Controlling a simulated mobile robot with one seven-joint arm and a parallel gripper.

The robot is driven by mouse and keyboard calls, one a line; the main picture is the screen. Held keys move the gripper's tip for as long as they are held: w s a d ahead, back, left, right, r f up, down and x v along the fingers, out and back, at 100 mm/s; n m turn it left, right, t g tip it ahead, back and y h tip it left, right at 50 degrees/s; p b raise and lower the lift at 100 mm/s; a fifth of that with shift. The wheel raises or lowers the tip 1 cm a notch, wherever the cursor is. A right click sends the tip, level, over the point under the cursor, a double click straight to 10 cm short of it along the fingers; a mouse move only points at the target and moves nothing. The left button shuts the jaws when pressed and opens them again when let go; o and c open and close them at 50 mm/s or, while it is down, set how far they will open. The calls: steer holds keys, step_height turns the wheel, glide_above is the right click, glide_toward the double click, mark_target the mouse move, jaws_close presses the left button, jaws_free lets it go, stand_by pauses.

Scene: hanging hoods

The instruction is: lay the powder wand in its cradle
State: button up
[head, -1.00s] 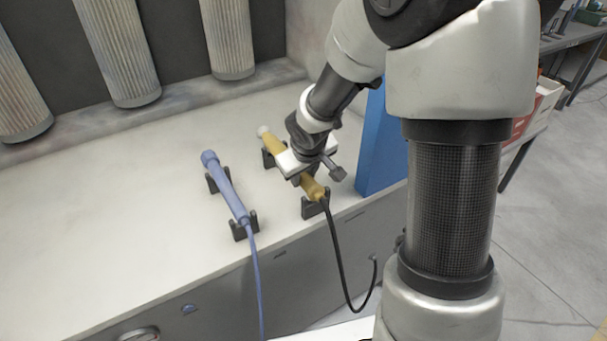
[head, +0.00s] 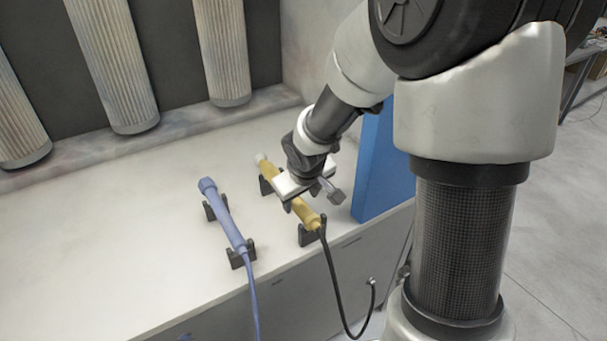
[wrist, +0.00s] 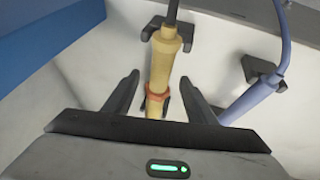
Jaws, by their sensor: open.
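A yellow wand (head: 305,212) with a pale tip and a black hose lies across a pair of dark cradle brackets (head: 308,234) on the white bench. A blue-violet wand (head: 228,218) lies to its left in its own dark brackets (head: 239,257). The pictures do not label which is the powder wand. My gripper (head: 296,192) is over the middle of the yellow wand and hides part of it. In the wrist view my gripper (wrist: 158,86) is open, with one finger on each side of the yellow wand (wrist: 163,62) and gaps between.
A blue upright panel (head: 379,165) stands close to the right of my gripper. Pleated filter cylinders (head: 113,65) hang at the back. The bench top (head: 110,230) is clear on the left. The black hose (head: 332,275) hangs over the front edge.

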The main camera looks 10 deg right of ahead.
steer(key=p+v, duration=0.5)
steer(key=v, duration=0.9)
steer(key=shift+p, duration=0.35)
steer(key=shift+w, duration=0.15)
